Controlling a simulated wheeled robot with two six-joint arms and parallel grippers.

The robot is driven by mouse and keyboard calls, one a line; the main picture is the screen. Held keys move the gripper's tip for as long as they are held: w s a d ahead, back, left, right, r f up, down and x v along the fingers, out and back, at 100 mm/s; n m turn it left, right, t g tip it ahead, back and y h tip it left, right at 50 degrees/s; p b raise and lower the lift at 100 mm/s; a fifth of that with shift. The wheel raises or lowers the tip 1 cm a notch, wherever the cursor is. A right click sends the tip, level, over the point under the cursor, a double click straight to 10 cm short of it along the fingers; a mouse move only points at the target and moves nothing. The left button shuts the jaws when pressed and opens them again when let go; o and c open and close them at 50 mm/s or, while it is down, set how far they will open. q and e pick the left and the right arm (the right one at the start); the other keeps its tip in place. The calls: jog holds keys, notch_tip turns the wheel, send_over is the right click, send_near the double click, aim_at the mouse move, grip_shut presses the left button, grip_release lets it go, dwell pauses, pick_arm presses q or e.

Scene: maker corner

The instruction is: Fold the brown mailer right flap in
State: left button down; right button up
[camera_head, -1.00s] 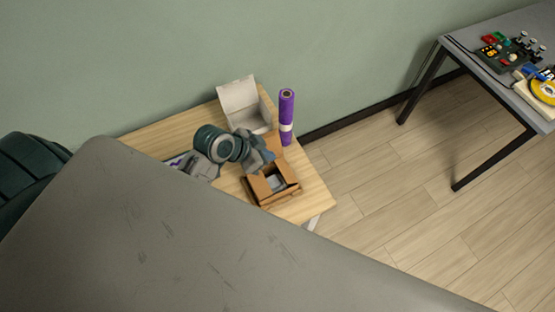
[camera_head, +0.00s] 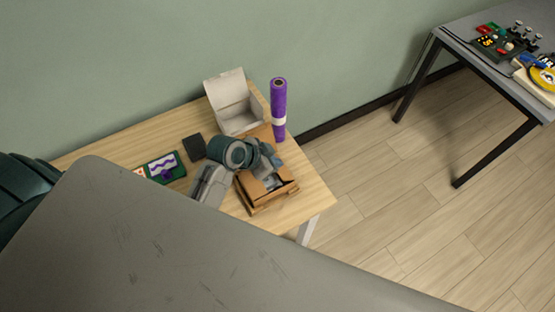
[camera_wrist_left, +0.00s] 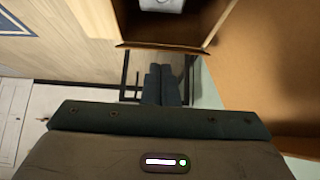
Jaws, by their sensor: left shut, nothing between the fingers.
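The brown mailer (camera_head: 258,203) sits open near the right end of the wooden table. A grey item (camera_head: 272,183) lies inside it, and it also shows at the top of the left wrist view (camera_wrist_left: 160,4). My left gripper (camera_head: 276,163) is over the mailer's far side, partly hiding its flaps. A large brown panel (camera_wrist_left: 272,60) stands close on the right there. I cannot tell whether the fingers touch cardboard. My right gripper is out of view.
An open white box (camera_head: 236,115) and an upright purple roll (camera_head: 279,105) stand behind the mailer. A dark block (camera_head: 194,148) and a green patterned pack (camera_head: 164,168) lie to the left on the table (camera_head: 125,148). A separate grey table (camera_head: 460,40) stands far right.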

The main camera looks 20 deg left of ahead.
pick_arm(q)
jog(key=shift+s+a+f, duration=0.15)
jog(key=shift+f, duration=0.15)
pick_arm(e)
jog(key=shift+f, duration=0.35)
pick_arm(q)
jog(key=shift+f+b, duration=0.2)
jog(key=shift+b, duration=0.3)
jog(key=shift+s+a+t, duration=0.15)
jog(key=shift+t, duration=0.15)
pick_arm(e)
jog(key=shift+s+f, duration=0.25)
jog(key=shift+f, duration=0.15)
